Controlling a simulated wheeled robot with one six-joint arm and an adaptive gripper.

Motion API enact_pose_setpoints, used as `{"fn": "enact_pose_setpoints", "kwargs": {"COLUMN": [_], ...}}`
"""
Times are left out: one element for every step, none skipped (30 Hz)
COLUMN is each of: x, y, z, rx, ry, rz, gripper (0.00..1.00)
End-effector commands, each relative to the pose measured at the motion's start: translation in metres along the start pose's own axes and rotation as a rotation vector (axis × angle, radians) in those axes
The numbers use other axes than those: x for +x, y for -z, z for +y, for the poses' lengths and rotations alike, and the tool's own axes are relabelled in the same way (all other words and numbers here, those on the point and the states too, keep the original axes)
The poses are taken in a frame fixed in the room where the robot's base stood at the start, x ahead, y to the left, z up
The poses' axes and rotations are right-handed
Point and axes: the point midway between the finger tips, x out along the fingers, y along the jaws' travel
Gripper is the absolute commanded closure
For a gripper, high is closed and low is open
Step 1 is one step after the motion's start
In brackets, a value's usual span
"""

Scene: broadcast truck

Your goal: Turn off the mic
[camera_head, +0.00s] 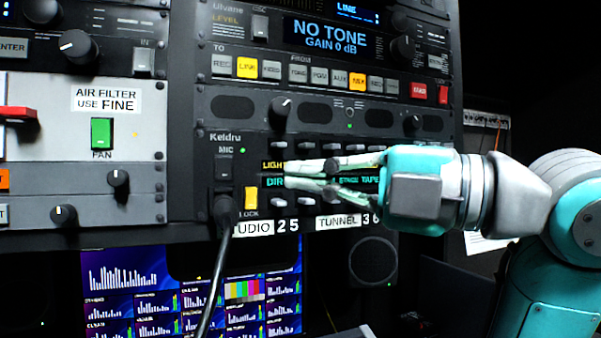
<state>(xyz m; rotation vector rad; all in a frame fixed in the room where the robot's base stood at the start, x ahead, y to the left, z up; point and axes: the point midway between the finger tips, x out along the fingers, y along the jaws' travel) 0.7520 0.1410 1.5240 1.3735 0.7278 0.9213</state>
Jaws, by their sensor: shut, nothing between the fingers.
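The MIC switch (223,165) is a dark rocker under the "Keidru MIC" label on the intercom panel (209,143), in the left part of the rack's lower unit. A small green light (243,150) glows to the right of the label. A black cable is plugged into a socket below the switch. My gripper (268,174) reaches in from the right, fingers pointing left and shut with nothing between them. Its tips are just right of the switch in the picture, in front of the lit display text. I cannot tell whether they touch the panel.
A yellow LOCK button (251,197) sits below and left of my fingertips. Small grey levers (279,202) line the panel near the fingers. The black cable (214,285) hangs below the socket, in front of a monitor (130,285). A green FAN switch (102,132) is further left.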

Motion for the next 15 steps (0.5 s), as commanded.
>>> {"fn": "enact_pose_setpoints", "kwargs": {"x": [0.009,0.014,0.021,0.025,0.03,0.037,0.043,0.048,0.055,0.06,0.065,0.073,0.078,0.083,0.087], "y": [0.002,0.001,0.001,0.001,0.002,0.001,0.002,0.001,0.002,0.002,0.001,0.001,0.001,0.002,-0.004], "z": [0.0,0.0,0.0,0.0,0.0,0.0,0.0,0.0,0.0,0.0,0.0,0.0,0.0,0.0,0.0], "rx": [0.001,0.002,0.003,0.003,0.002,0.002,0.003,0.003,0.003,0.002,0.002,0.004,0.003,0.002,0.003], "ry": [0.0,0.0,0.0,0.0,0.0,0.0,0.0,0.0,0.0,0.001,0.0,0.001,0.001,0.001,0.002], "rz": [0.005,0.005,0.006,0.005,0.006,0.004,0.006,0.005,0.005,0.005,0.004,0.005,0.004,0.005,0.001], "gripper": [1.0,1.0,1.0,1.0,1.0,1.0,1.0,1.0,1.0,1.0,1.0,1.0,1.0,1.0,1.0]}}
